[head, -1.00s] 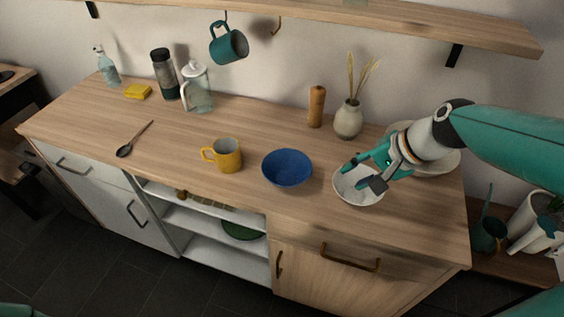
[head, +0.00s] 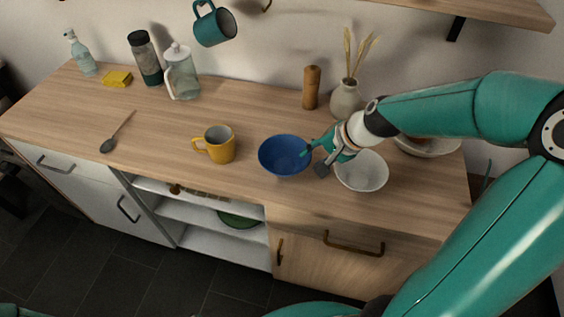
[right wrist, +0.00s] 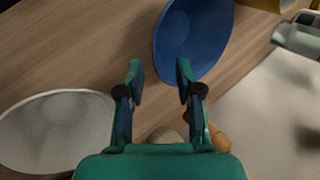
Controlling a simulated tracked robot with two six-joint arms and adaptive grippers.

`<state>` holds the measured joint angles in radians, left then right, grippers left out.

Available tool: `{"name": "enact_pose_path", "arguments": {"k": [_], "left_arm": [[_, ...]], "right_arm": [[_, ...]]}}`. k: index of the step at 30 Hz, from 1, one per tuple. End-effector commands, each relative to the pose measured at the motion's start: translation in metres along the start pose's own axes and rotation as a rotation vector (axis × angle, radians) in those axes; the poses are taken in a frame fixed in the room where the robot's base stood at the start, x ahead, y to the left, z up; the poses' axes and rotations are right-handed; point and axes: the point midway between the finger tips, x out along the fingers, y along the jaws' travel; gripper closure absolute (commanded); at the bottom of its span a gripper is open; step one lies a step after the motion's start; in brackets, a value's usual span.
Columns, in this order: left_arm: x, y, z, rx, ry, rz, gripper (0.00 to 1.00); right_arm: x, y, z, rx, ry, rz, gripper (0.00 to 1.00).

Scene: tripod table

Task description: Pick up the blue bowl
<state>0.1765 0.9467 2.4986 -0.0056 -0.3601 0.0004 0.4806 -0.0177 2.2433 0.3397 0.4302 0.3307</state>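The blue bowl (head: 285,158) stands upright on the wooden counter, between the yellow mug and a white bowl. My right gripper (head: 312,162) is at the right rim of the blue bowl, above the gap between the two bowls. My left gripper is not in view.
The white bowl (head: 362,176) is close beside my right gripper. A yellow mug (head: 217,146) stands left of the blue bowl. A pepper mill (head: 311,88) and a vase (head: 345,98) stand behind. A teal mug (head: 214,25) hangs above. The counter's left front is mostly clear.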

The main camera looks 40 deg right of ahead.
Motion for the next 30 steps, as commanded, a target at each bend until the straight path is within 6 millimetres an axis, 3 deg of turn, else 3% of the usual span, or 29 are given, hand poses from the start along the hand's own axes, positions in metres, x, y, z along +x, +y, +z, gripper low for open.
{"name": "enact_pose_path", "arguments": {"k": [7, 15, 24, 30], "left_arm": [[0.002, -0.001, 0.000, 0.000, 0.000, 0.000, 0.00], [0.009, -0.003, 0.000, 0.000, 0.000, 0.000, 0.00], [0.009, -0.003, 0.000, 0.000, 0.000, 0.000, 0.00], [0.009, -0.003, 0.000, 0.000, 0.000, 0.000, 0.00]], "right_arm": [[0.016, 0.002, 0.002, 0.002, -0.003, 0.002, 0.65], [0.053, 0.004, 0.004, 0.000, -0.002, 0.001, 0.65], [0.057, 0.004, 0.003, 0.002, 0.001, 0.000, 0.65], [0.057, 0.004, 0.003, 0.002, 0.001, 0.000, 0.96]]}}
